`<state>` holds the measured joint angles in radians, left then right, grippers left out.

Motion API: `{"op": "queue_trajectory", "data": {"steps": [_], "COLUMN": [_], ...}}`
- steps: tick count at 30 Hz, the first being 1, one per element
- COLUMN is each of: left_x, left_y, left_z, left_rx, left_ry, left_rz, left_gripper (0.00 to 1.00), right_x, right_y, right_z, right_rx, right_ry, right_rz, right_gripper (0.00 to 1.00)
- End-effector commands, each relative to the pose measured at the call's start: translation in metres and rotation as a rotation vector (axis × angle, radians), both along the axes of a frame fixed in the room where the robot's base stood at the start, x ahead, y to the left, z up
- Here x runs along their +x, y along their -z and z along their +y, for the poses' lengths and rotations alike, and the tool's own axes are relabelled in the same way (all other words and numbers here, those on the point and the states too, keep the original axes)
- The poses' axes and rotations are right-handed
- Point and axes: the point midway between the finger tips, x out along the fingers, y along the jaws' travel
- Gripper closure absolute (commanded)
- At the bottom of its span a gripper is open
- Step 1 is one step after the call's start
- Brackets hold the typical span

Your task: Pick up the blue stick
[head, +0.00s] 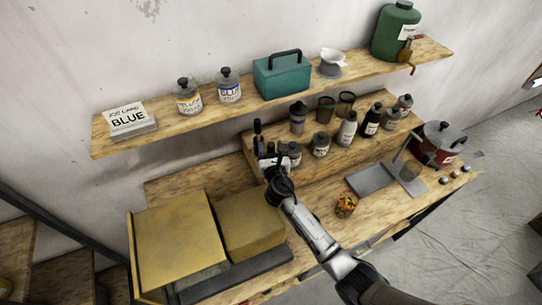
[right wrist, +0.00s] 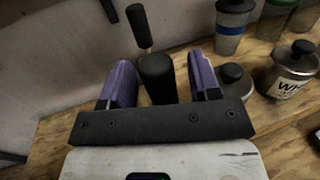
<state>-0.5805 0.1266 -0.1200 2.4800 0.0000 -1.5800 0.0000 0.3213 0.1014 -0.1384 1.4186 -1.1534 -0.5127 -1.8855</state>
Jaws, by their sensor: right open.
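My right gripper (head: 263,146) is at the back of the workbench, in front of the lower shelf step. In the right wrist view its two purple fingers (right wrist: 160,62) stand apart, open. A thick black cylindrical stick end (right wrist: 157,77) shows between the fingers, and I cannot tell whether they touch it. A second dark stick with a black grip (right wrist: 138,25) stands upright just beyond. It also shows in the head view (head: 257,125). I cannot make out a blue colour on either stick. My left gripper is not in view.
Several bottles and jars stand right of the gripper, including a grey jar (head: 321,145) and a white-labelled jar (right wrist: 293,68). Yellow boxes (head: 177,240) fill the bench's left front. A wall shelf (head: 205,110) runs above. A red pot (head: 438,145) is at right.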

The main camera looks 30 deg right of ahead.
Motion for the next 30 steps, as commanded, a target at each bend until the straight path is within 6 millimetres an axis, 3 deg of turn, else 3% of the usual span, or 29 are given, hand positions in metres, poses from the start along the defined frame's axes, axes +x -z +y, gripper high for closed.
{"op": "queue_trajectory", "data": {"steps": [5,13,30], "left_x": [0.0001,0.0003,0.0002], "left_y": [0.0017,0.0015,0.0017], "left_z": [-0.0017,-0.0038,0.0], "left_rx": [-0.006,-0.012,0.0], "left_ry": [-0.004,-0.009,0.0], "left_rz": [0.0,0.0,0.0], "left_gripper": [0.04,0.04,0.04], "right_x": [0.0128,0.014,0.0138], "right_y": [0.0012,0.0016,0.0015], "right_z": [-0.0054,-0.006,-0.0059], "right_rx": [-0.001,0.0,-0.001], "right_ry": [0.0,0.0,0.0], "right_rz": [0.001,0.002,0.001], "right_gripper": [0.44,0.44,0.97]}}
